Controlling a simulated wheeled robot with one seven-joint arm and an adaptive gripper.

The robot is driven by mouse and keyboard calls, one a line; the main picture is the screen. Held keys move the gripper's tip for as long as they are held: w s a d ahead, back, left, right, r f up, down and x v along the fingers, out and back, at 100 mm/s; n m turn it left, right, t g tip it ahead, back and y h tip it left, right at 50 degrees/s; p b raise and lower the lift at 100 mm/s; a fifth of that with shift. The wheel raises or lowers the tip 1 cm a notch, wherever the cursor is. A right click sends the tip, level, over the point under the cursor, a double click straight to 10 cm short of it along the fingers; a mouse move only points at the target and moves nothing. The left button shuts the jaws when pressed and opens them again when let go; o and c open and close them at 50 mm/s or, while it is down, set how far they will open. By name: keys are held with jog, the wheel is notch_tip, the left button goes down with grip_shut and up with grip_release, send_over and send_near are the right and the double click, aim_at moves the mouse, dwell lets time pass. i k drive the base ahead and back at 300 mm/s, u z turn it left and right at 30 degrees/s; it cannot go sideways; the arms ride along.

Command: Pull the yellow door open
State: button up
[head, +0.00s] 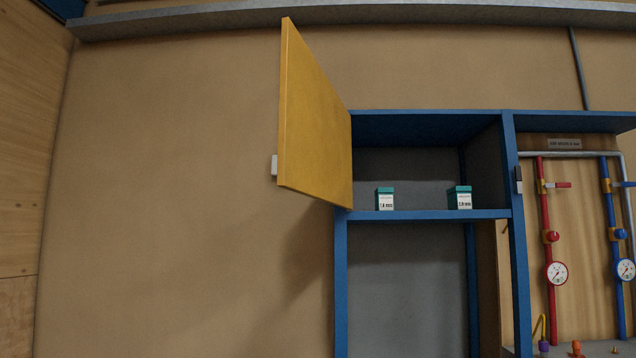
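The yellow door (318,118) stands wide open in the head view. It is hinged on the left side of the blue cabinet (341,290) and swings out toward me and to the left. A small light grey handle (274,165) shows at the door's free left edge, near its bottom. The upper compartment behind the door is exposed. My gripper is not in view, and nothing is seen touching the door or handle.
Two small teal-and-white boxes, one on the left (385,199) and one on the right (460,198), stand on the cabinet shelf. Right of the cabinet are red (546,210) and blue (611,200) pipes with valves and gauges. The wall left of the door is bare.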

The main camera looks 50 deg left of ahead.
aim_at(314, 151)
jog(key=z, duration=1.7)
jog(key=k, duration=1.25)
jog(key=u, duration=2.05)
